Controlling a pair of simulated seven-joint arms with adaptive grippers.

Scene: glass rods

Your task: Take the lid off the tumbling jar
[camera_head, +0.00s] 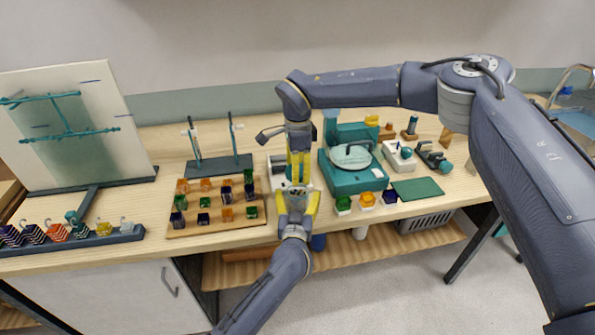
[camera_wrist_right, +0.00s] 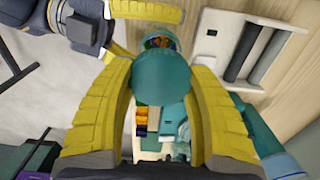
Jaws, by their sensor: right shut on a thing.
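My right gripper (camera_wrist_right: 165,85) has its yellow fingers closed around the round teal lid (camera_wrist_right: 163,76). Beyond the lid, the clear rounded end of the jar (camera_wrist_right: 172,38) shows, with coloured pieces in it. I cannot tell whether lid and jar touch. In the head view my right gripper (camera_head: 299,168) points down at the table's middle and hides most of the jar. My left gripper (camera_head: 298,200) comes from the front with its yellow fingers spread apart. They also show at the upper left in the right wrist view (camera_wrist_right: 128,28), beside the jar.
A white base with two dark rollers (camera_wrist_right: 250,48) lies beside the jar. A wooden board of coloured cubes (camera_head: 216,214) and a dark rod stand (camera_head: 219,166) are to the left. A teal machine (camera_head: 350,178) with a round plate and several small coloured blocks stand close on the right.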

